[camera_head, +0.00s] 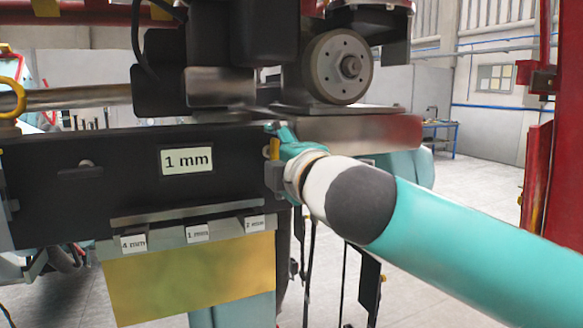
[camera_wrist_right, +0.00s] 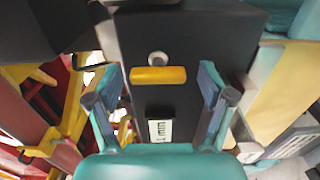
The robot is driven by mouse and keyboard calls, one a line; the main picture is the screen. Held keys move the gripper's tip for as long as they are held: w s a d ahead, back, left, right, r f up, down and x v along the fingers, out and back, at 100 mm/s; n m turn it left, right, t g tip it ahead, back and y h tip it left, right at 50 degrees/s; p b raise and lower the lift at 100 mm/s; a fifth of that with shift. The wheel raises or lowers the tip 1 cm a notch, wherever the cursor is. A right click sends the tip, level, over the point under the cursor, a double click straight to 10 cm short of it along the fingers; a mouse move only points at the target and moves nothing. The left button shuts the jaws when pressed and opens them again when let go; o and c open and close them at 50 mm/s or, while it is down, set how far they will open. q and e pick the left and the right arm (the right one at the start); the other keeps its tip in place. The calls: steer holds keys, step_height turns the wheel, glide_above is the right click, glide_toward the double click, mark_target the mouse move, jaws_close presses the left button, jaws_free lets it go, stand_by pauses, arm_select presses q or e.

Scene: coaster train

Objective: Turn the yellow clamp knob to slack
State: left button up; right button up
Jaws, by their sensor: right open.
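The yellow clamp knob (camera_head: 274,148) is a short bar at the right end of a black block (camera_head: 60,150) labelled 1 mm. In the right wrist view the knob (camera_wrist_right: 158,76) lies crosswise on the block's dark end face, just below a round pale boss. My right gripper (camera_wrist_right: 158,86) is open, one finger off each end of the knob, with visible gaps. In the head view the right gripper (camera_head: 287,138) is at the block's right end, and its fingers partly hide the knob's surroundings. I cannot tell how deep the fingertips reach. My left gripper is not in view.
A wheel (camera_head: 338,68) and dark housings sit above the block. Below it a rack (camera_head: 180,238) carries small tags marked 4 mm, 1 mm and 2 mm, over a gold plate (camera_head: 190,280). A red post (camera_head: 552,130) stands at right.

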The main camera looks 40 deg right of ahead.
steer(key=v, duration=1.1)
steer(key=shift+d+f, duration=0.1)
steer(key=shift+f, duration=0.05)
